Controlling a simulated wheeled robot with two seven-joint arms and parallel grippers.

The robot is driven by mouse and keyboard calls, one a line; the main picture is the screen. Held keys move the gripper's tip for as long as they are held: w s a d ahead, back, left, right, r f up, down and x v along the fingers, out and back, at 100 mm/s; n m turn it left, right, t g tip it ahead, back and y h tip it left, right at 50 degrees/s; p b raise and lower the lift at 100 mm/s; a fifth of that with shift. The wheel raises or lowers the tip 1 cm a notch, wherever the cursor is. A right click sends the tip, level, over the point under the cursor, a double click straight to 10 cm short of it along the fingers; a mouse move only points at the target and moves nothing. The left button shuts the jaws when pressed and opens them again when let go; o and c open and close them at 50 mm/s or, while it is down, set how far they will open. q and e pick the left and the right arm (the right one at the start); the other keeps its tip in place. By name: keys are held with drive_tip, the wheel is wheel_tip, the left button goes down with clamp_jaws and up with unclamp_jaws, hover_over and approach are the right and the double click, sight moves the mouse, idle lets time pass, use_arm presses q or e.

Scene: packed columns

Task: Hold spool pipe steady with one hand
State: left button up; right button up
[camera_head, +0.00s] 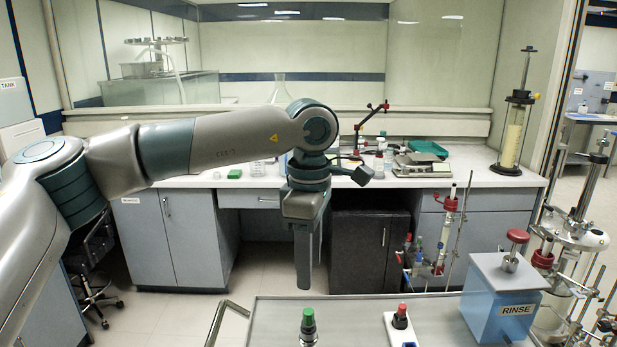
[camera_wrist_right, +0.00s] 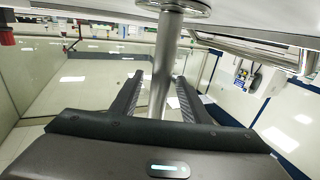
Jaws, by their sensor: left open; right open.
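In the right wrist view, a grey metal pipe (camera_wrist_right: 164,62) with a round flange (camera_wrist_right: 185,7) at its top end appears to be the spool pipe. It runs down between the two dark fingers of my right gripper (camera_wrist_right: 159,78), with a gap visible on both sides. Its lower end is hidden behind the gripper body. My right gripper is open and I cannot tell how deep the pipe sits between the fingers. In the head view my left gripper (camera_head: 308,268) hangs pointing down, open and empty, beyond the far edge of the grey bench.
The grey bench top (camera_head: 350,312) holds a green-capped bottle (camera_head: 308,328), a red-capped item (camera_head: 400,318) and a blue RINSE box (camera_head: 502,298). Metal stands and flanged parts (camera_head: 582,235) crowd the right side. Floor shows between bench and back counter (camera_head: 465,172).

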drive_tip(key=v, duration=1.2)
idle(0.3)
